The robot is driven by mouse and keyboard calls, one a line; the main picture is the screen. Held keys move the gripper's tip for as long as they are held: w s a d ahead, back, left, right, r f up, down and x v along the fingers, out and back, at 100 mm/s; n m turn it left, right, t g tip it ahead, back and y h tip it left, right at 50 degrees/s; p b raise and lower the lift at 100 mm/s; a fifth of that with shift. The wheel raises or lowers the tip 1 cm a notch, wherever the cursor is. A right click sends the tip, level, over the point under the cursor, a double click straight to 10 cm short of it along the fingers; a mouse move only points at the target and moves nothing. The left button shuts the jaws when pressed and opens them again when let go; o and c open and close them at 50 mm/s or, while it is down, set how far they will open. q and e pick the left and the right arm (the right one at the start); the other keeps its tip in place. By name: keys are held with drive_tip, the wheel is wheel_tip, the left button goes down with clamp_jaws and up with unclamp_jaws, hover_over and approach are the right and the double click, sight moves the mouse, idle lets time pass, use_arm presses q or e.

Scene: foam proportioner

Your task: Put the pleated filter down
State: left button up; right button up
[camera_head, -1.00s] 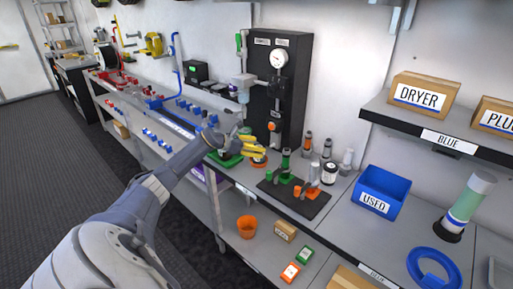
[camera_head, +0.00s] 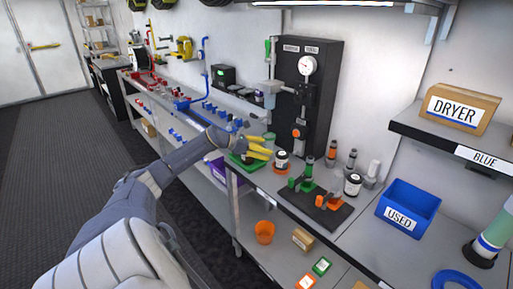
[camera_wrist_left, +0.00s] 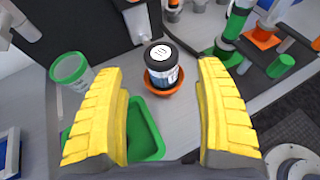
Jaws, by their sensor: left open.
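A small dark cylinder with a white, marked top and a pale label, apparently the pleated filter (camera_head: 282,157), stands upright in a shallow orange dish (camera_head: 281,169) on the bench. In the left wrist view the filter (camera_wrist_left: 163,70) sits in its dish (camera_wrist_left: 176,86), beyond and between my fingertips. I cannot make out pleats. My left gripper (camera_head: 262,149) has yellow fingers and is open and empty just left of the filter. In the left wrist view the gripper (camera_wrist_left: 158,90) shows a wide gap between its fingers, apart from the filter. My right gripper is out of view.
A green tray (camera_wrist_left: 147,138) lies beside the dish, partly under my left gripper. A green-rimmed cup (camera_wrist_left: 70,70) stands to its left. A black gauge panel (camera_head: 322,85) rises behind. A black stand (camera_head: 330,212), a black-and-white jar (camera_head: 352,186) and a blue USED bin (camera_head: 408,208) are to the right.

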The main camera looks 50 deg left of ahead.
use_arm(q)
drive_tip(key=shift+v, duration=1.9)
